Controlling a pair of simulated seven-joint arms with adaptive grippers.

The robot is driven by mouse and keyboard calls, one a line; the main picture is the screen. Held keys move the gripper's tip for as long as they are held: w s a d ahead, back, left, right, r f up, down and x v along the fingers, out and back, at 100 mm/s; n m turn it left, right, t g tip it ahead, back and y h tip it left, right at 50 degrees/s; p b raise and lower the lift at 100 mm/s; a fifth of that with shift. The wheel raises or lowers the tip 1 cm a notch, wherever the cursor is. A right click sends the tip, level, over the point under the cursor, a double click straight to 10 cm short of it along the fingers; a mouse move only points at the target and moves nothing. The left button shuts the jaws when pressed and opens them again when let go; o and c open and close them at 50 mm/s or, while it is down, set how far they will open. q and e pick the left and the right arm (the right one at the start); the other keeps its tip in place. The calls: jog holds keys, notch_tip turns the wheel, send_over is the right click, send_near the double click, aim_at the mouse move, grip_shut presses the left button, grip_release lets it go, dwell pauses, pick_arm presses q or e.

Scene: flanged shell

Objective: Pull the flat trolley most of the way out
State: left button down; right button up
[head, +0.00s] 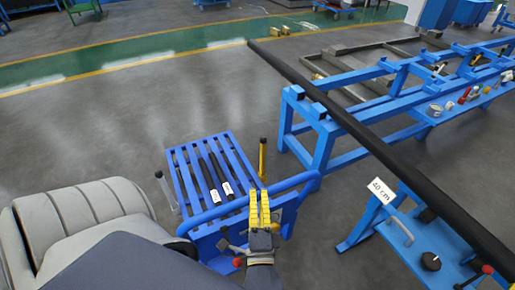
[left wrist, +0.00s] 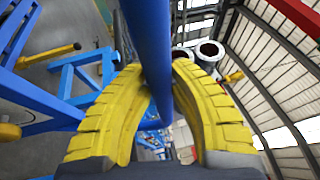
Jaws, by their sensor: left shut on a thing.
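The flat trolley (head: 228,150) is blue with a slatted deck and stands on the grey floor, left of the blue bench. Its blue tubular handle (head: 215,213) runs along its near side. My left gripper (head: 260,207) has yellow ridged fingers and is at this handle. In the left wrist view the two yellow fingers (left wrist: 160,90) are shut on the blue bar (left wrist: 148,40), one on each side. Several dark cylinders with white labels (head: 211,175) lie on the deck. My right gripper is not in view.
A long blue bench (head: 322,148) with a long black bar (head: 370,135) across it stands to the right. A "40 cm" sign (head: 381,190) hangs there. A yellow post (head: 262,158) and a grey post (head: 165,190) stand at the trolley. Open floor lies beyond and left.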

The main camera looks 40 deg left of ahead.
pick_arm(q)
jog(key=shift+s+d+r, duration=0.1)
jog(key=shift+s+d, duration=0.15)
jog(key=shift+d, duration=0.4)
jog(key=shift+s+d+r, duration=0.1)
jog(key=shift+s+d, duration=0.15)
jog(key=shift+d, duration=0.4)
jog(key=shift+s+d, duration=0.25)
jog(key=shift+d, duration=0.4)
jog(key=c, duration=1.2)
grip_release()
jog(key=shift+o, duration=0.2)
jog(key=shift+f, duration=0.1)
